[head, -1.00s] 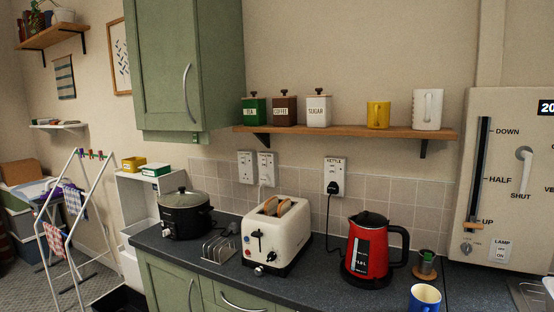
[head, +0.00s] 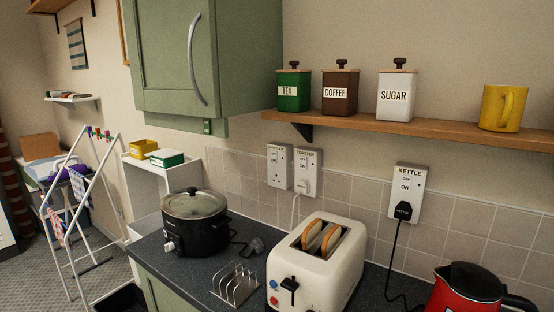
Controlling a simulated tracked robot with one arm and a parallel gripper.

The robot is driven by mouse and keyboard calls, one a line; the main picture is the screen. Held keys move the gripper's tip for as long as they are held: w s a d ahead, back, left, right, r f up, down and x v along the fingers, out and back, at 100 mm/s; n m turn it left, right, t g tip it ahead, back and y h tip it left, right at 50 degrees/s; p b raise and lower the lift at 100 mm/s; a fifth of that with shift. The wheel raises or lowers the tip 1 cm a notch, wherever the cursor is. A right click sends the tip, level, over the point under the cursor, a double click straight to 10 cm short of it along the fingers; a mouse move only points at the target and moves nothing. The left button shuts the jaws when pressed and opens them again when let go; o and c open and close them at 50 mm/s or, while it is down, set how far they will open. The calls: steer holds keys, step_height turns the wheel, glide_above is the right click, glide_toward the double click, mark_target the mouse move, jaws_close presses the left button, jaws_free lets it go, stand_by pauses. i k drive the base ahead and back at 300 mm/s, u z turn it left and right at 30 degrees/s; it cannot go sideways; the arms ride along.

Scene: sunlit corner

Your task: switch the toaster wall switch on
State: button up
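The toaster wall switch (head: 308,172) is a white plate labelled TOASTER on the tiled wall, above and behind the toaster. It has OFF and ON marks, and a white plug with a cable sits in its lower part. I cannot tell which way its rocker is set. The cream toaster (head: 316,264) stands on the counter below, with two slices of bread in its slots. My gripper is not in view.
Another switch plate (head: 279,166) adjoins on the left, and a KETTLE switch (head: 407,194) is to the right. The slow cooker (head: 195,222), toast rack (head: 235,284) and red kettle (head: 468,289) crowd the counter. A shelf (head: 400,127) with canisters and a green cupboard (head: 200,55) overhang.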

mark_target(303, 160)
steer(key=z, duration=0.1)
steer(key=k, duration=0.6)
steer(key=z, duration=0.3)
steer(key=i, duration=1.6)
